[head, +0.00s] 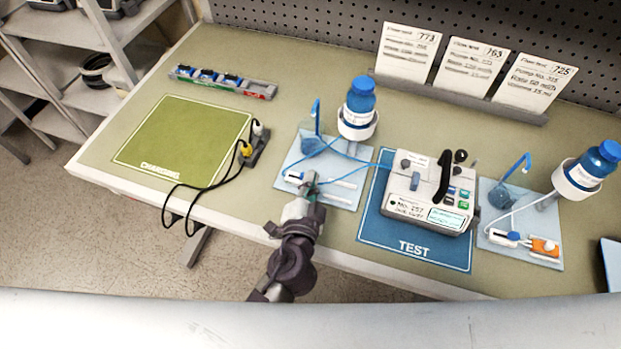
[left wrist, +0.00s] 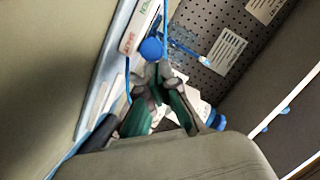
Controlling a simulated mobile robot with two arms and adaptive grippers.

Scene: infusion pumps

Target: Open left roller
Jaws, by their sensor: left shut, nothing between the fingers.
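The left roller clamp (head: 294,177) is a small white body with a blue wheel, lying on the left pale blue tray (head: 345,196). In the left wrist view its blue wheel (left wrist: 151,48) sits just ahead of the fingertips, with the white clamp body (left wrist: 139,22) beside it. My left gripper (head: 312,183) is shut and empty, reaching over the tray's front part just right of the clamp. It also shows in the left wrist view (left wrist: 153,73), its fingertips close to the wheel; I cannot tell whether they touch. My right gripper is not in view.
A pump (head: 430,191) sits on the blue TEST mat (head: 385,243). A second tray (head: 492,197) holds another roller clamp and an orange part (head: 545,247). Black cables (head: 207,186) hang left; the green mat (head: 185,140) is bare.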

